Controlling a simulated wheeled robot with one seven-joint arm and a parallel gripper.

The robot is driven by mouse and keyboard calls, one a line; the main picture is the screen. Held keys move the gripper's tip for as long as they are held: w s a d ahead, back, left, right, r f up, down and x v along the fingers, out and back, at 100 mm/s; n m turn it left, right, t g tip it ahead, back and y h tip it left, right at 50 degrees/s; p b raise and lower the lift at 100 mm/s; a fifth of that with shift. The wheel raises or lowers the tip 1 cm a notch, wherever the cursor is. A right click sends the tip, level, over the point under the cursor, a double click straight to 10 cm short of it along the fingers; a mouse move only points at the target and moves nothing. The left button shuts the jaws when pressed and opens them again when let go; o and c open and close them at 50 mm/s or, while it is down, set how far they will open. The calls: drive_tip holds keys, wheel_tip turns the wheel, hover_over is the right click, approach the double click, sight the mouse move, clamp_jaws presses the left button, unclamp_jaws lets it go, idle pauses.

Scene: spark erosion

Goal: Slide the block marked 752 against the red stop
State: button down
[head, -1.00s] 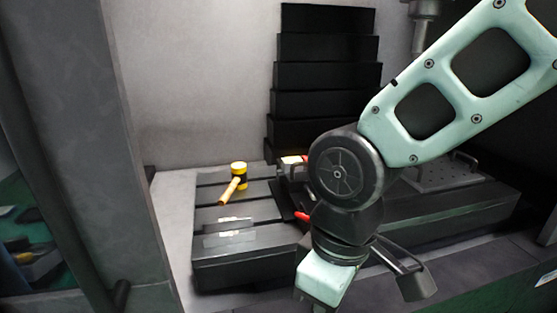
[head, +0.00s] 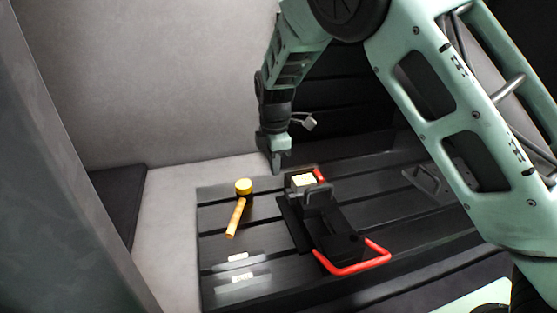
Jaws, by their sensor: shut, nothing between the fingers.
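My gripper (head: 277,166) points down at the back of the slotted table, fingers shut and empty. It is just left of and behind a block with a pale yellow top (head: 303,182), which sits at the back end of a dark vise (head: 328,228). The gripper looks apart from the block, though the depth gap is hard to judge. A small red piece (head: 320,174), perhaps the red stop, shows at the block's back right. No number is legible, so I cannot confirm which block is 752.
A yellow mallet (head: 239,208) lies left of the vise. Two flat shiny pieces with pale labels (head: 237,268) lie at the front left. A red bent handle (head: 358,262) sticks out at the vise's front. The dark slotted table (head: 215,222) is clear around the mallet.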

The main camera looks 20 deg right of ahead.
sight(299, 181)
drive_tip(key=d+f+p, duration=0.1)
drive_tip(key=f, duration=0.1)
drive_tip(key=d+f+p, duration=0.1)
drive_tip(key=f+p, duration=0.1)
drive_tip(key=d+f+p, duration=0.1)
drive_tip(key=d+f, duration=0.1)
drive_tip(key=f, duration=0.1)
drive_tip(key=shift+p, duration=0.3)
drive_tip(key=shift+f, duration=0.1)
drive_tip(key=shift+d+f+b, duration=0.15)
drive_tip(key=shift+d+b, duration=0.25)
drive_tip(key=shift+b, duration=0.05)
drive_tip(key=shift+d+b, duration=0.55)
drive_tip(key=shift+d, duration=0.5)
